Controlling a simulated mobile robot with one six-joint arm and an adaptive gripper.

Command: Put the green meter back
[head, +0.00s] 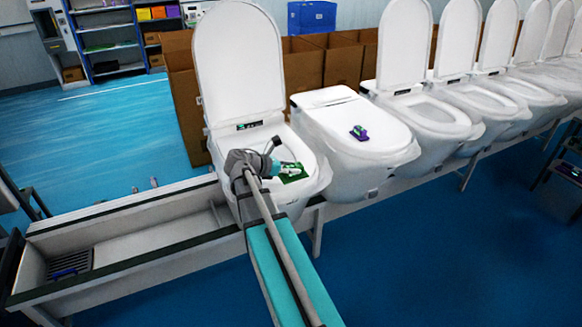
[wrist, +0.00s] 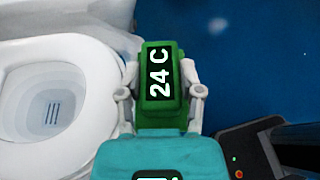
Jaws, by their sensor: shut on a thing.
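The green meter (wrist: 152,112) has a dark display reading "24 C". My gripper (wrist: 160,95) is shut on it, with one pale finger on each side. In the head view the green meter (head: 294,178) shows partly behind my gripper (head: 288,170), over the front of the open first toilet (head: 311,160). In the wrist view the toilet bowl (wrist: 50,105) is to the left of the meter and blue floor is to its right. I cannot tell the meter's exact height above the rim.
A small purple and green device (head: 359,133) lies on the closed lid (head: 345,115) of the second toilet. More toilets with raised lids stand in a row to the right. Cardboard boxes (head: 190,100) stand behind. A long trough (head: 130,235) lies to the left. Blue floor is open at the front right.

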